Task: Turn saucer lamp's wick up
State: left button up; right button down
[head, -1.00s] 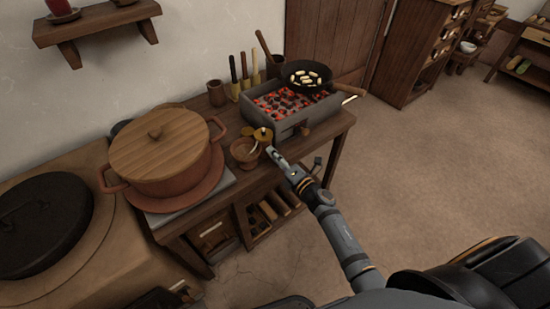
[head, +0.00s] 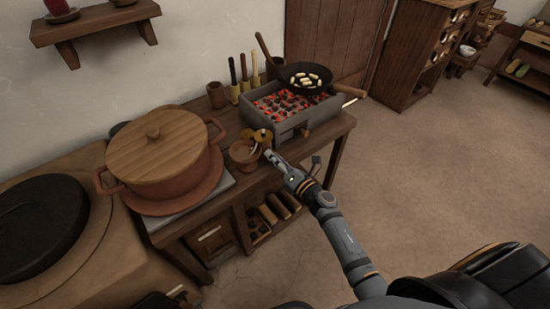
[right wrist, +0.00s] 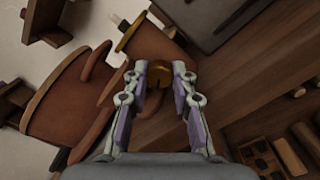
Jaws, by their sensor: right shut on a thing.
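The saucer lamp, a small brown clay bowl (head: 243,153), stands near the table's front edge, between the big pot and the brazier. A round brass piece (head: 263,135) shows at its right. My right gripper (head: 269,154) reaches in from the lower right to the lamp's right side. In the right wrist view a round brass knob (right wrist: 158,76) sits between the two fingertips (right wrist: 159,70), and the gripper is shut on it. The lamp's tan rim and brown body (right wrist: 143,38) show just beyond the fingers. My left gripper is not in view.
A large lidded clay pot (head: 165,180) stands left of the lamp. A brazier of glowing coals (head: 290,103) with a black pan (head: 302,76) is behind it on the right. The wooden table (head: 190,226) has shelves below. The floor (head: 430,170) on the right is clear.

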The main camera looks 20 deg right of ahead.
jog(key=c, duration=1.1)
grip_release()
jog(key=v, duration=1.2)
